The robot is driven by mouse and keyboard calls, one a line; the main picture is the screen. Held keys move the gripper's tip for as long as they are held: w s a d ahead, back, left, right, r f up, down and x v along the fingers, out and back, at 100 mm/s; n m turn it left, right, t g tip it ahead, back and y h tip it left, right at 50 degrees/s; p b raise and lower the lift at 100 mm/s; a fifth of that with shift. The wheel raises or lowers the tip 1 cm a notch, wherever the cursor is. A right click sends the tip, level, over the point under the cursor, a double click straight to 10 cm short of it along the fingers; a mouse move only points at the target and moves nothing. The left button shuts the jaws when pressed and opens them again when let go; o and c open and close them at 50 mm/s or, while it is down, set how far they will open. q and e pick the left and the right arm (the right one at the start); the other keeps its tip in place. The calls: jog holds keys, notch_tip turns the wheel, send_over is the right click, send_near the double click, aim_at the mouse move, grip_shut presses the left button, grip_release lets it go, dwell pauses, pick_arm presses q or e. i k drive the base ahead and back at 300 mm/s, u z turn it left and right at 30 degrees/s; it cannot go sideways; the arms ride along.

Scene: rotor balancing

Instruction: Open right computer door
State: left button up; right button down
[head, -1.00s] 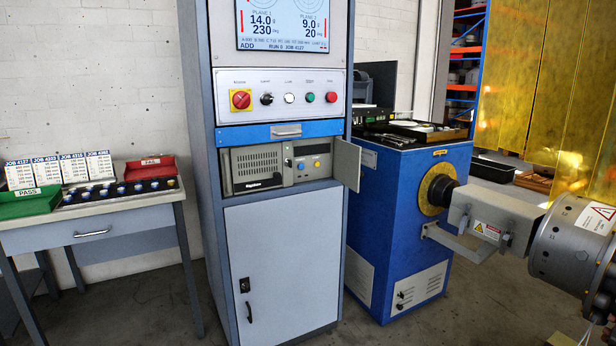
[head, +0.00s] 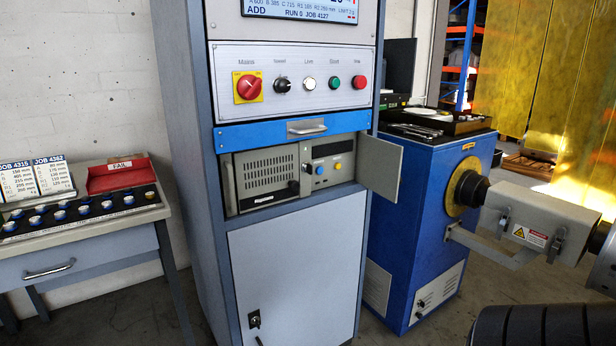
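The computer (head: 268,172) is a beige unit with a vented front, set in the open bay of the grey cabinet below a blue drawer. Its right door (head: 384,174) is a flat grey panel. It stands swung open, out to the right of the bay and in front of the blue machine. Neither of my grippers shows in the head view.
The cabinet has a control panel (head: 295,80) above, a blue drawer (head: 270,133) and a closed lower door (head: 290,270). A blue machine (head: 410,220) with a grey shaft housing (head: 535,215) stands close on the right. A table (head: 80,250) with a red tray (head: 120,175) stands left.

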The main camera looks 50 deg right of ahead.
aim_at(379, 160)
jog(key=z, duration=0.35)
jog(key=i, duration=1.1)
jog(key=z, duration=0.85)
